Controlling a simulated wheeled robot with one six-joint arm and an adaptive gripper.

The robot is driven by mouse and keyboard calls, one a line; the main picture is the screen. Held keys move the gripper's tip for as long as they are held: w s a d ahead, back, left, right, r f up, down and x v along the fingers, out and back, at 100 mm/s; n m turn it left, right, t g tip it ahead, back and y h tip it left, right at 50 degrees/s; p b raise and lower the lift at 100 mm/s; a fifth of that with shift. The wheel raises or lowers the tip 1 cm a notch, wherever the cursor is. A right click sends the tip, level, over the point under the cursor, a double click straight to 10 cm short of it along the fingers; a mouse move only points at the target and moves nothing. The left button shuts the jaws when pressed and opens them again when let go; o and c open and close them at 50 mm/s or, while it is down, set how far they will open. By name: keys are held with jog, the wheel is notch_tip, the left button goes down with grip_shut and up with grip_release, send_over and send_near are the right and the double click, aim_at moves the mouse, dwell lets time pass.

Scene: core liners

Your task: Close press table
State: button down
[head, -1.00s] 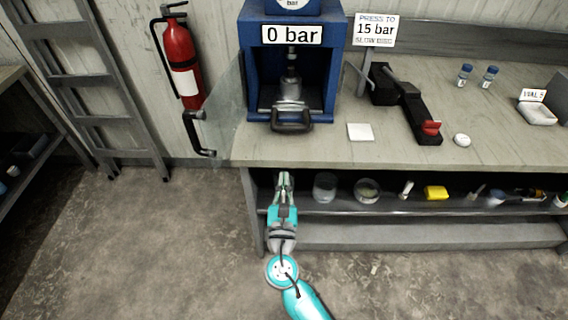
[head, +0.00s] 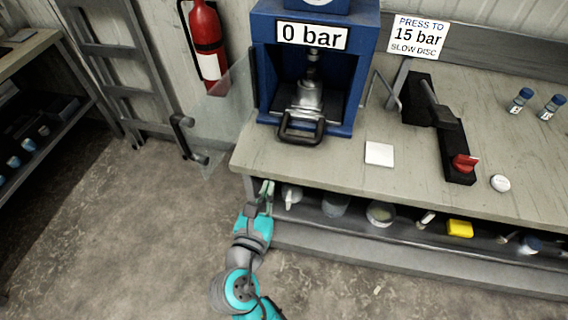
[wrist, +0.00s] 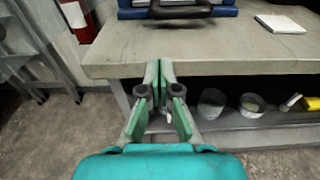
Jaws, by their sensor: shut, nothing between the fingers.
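The blue press (head: 266,75) stands on the workbench (head: 350,185) with a sign reading "0 bar" on its front. A metal piece with a black handle (head: 300,128) sits in its opening, the handle sticking out at the front. A clear guard door (head: 225,105) with a black handle (head: 183,135) stands swung open on the press's left side. My gripper (head: 266,186) is shut and empty, in front of the bench's left front corner, below the top. In the wrist view my gripper (wrist: 159,66) points at the bench edge, apart from the press, whose base shows at the top.
A red fire extinguisher (head: 208,45) and a grey ladder (head: 110,60) are at the wall, left. A black pump with a red knob (head: 464,163), a white pad (head: 379,153) and vials (head: 520,100) are on the bench. Jars and a yellow item (head: 460,228) fill the shelf. Floor at left is clear.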

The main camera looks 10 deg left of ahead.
send_near(283, 149)
jog(key=w, duration=0.2)
jog(key=w+r, duration=0.1)
jog(key=w, duration=0.3)
jog(key=shift+w+d+r, duration=0.1)
jog(key=shift+d+r, duration=0.05)
jog(key=shift+r, duration=0.25)
jog(key=shift+w+r, duration=0.1)
jog(key=shift+w, duration=0.4)
jog(key=shift+w, duration=1.35)
jog(key=shift+s, duration=0.1)
